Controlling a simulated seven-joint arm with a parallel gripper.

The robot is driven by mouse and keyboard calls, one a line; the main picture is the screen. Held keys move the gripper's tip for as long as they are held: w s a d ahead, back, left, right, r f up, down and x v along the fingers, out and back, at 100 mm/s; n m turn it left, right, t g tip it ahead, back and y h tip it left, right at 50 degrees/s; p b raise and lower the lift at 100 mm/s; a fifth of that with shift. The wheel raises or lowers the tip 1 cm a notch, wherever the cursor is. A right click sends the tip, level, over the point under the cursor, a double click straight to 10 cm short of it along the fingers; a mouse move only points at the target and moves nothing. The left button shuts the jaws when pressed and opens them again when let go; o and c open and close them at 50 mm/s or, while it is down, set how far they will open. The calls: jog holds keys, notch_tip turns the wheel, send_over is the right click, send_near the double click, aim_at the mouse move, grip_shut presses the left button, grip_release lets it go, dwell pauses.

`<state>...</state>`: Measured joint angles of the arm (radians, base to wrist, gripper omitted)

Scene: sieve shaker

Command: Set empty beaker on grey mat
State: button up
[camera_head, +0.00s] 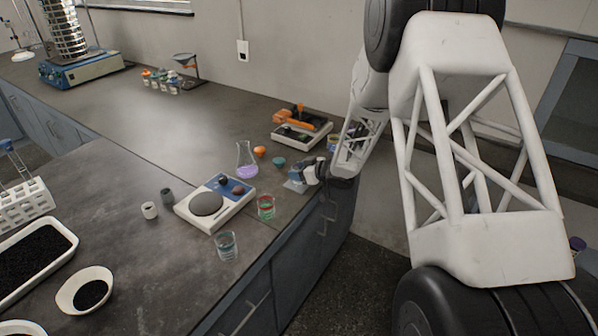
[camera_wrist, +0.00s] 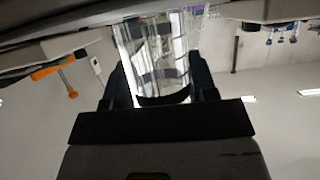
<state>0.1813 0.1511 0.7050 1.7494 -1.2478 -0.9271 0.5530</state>
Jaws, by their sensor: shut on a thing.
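My gripper (camera_head: 312,172) is at the right part of the bench, near its front edge. In the wrist view my gripper (camera_wrist: 160,65) is shut on a clear glass beaker (camera_wrist: 158,50), with one dark finger on each side. The beaker looks empty. A small pale grey patch, seemingly the grey mat (camera_head: 293,187), shows just below and left of my gripper in the head view. My gripper partly hides it. I cannot tell whether the beaker touches the mat.
A balance (camera_head: 232,210), a beaker with red and green contents (camera_head: 265,208), another glass beaker (camera_head: 226,247) and a purple-filled flask (camera_head: 246,167) stand to the left. Small orange (camera_head: 260,151) and teal (camera_head: 279,161) items lie nearby.

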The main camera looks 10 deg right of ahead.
jog(key=shift+f, duration=0.15)
jog(key=o, duration=1)
jog(key=shift+c, duration=0.2)
jog(key=shift+r, duration=0.2)
jog(key=shift+s+d+r, duration=0.2)
jog(key=shift+s+d, duration=0.1)
jog(key=shift+d, duration=0.05)
jog(key=v, duration=1.1)
jog(key=shift+f, duration=0.1)
